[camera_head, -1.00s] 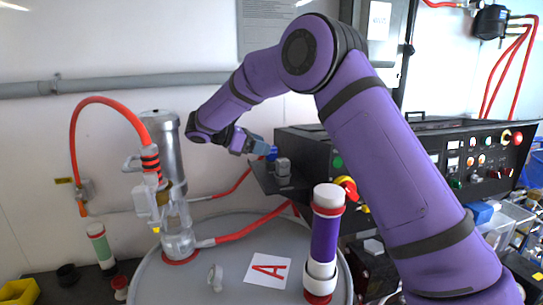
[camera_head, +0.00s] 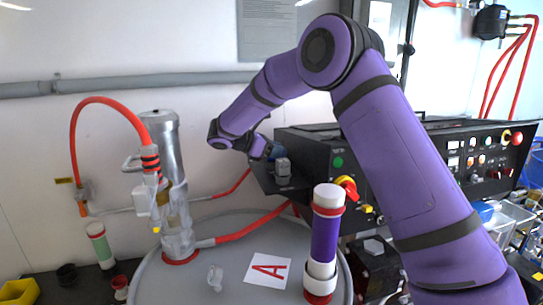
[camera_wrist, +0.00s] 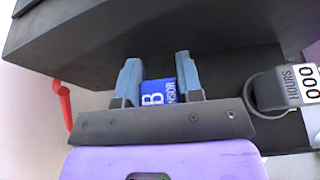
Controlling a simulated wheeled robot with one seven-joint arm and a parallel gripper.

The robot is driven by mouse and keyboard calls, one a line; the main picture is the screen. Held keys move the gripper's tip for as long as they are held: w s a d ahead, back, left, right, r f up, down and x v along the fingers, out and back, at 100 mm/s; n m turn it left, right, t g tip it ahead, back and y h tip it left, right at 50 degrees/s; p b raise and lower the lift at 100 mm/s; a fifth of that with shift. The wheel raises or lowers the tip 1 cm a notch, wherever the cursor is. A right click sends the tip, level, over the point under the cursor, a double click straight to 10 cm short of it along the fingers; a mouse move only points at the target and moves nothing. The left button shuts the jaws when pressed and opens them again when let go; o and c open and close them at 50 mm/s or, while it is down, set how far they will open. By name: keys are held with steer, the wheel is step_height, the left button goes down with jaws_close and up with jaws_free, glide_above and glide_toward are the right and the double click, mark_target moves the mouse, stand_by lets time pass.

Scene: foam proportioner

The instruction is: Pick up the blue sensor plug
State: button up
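The blue sensor plug (camera_wrist: 158,92) shows in the wrist view, with a white letter B and small lettering on its face. It sits between the two blue-grey fingers of my gripper (camera_wrist: 158,80), and no gap shows on either side, so the gripper looks shut on it. The far end of the plug, towards the black housing, is hard to make out. In the head view my gripper (camera_head: 268,151) is at the left end of the black control box, and the plug is hidden there by the gripper and wrist.
The black control box (camera_head: 350,145) stands right behind the gripper, with a small grey block (camera_head: 283,167) on its ledge. An hours meter (camera_wrist: 285,88) is to the right in the wrist view. A purple cylinder (camera_head: 324,240) and a metal pump (camera_head: 168,160) stand on the grey drum.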

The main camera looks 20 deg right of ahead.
steer(key=shift+c, duration=0.3)
step_height(320, 180, up, 15)
stand_by(0.7)
